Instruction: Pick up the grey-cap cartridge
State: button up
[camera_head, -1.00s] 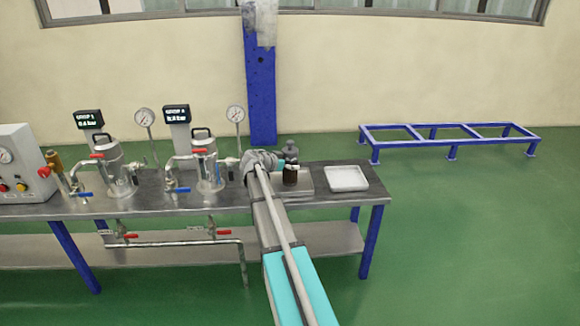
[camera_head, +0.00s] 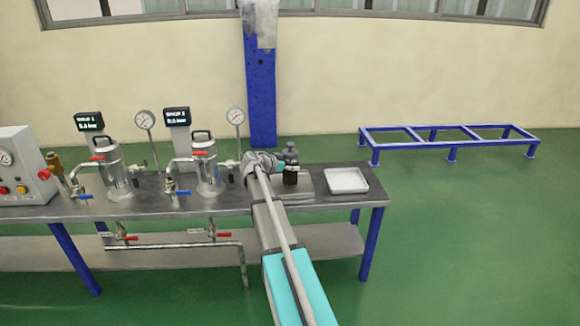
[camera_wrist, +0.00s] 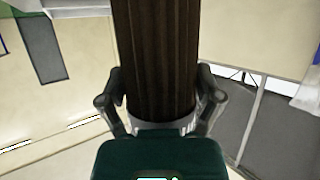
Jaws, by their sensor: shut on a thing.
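A dark brown, ribbed, cylindrical cartridge (camera_wrist: 157,55) fills the middle of the wrist view. It also shows small in the head view (camera_head: 290,179), at the end of my arm near the bench's right part. My gripper (camera_head: 291,168) is shut on it, with a finger on either side in the wrist view (camera_wrist: 160,85). A silver band crosses the cartridge's near end. A grey, bottle-shaped top (camera_head: 291,154) shows just above the brown body. I cannot tell whether the cartridge touches the bench.
The steel bench (camera_head: 345,201) bears a white tray (camera_head: 347,180) to the right of the cartridge. Two metal vessels with valves, a left one (camera_head: 116,173) and a right one (camera_head: 206,170), stand to the left with gauges and displays. A low blue frame (camera_head: 450,146) stands on the floor behind.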

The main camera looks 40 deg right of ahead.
jog(key=shift+r+p, duration=1.2)
jog(key=shift+r, duration=0.15)
jog(key=s+a+r+p, duration=0.7)
jog(key=s+r+p, duration=0.3)
jog(key=s, duration=0.2)
jog(key=shift+a, duration=0.1)
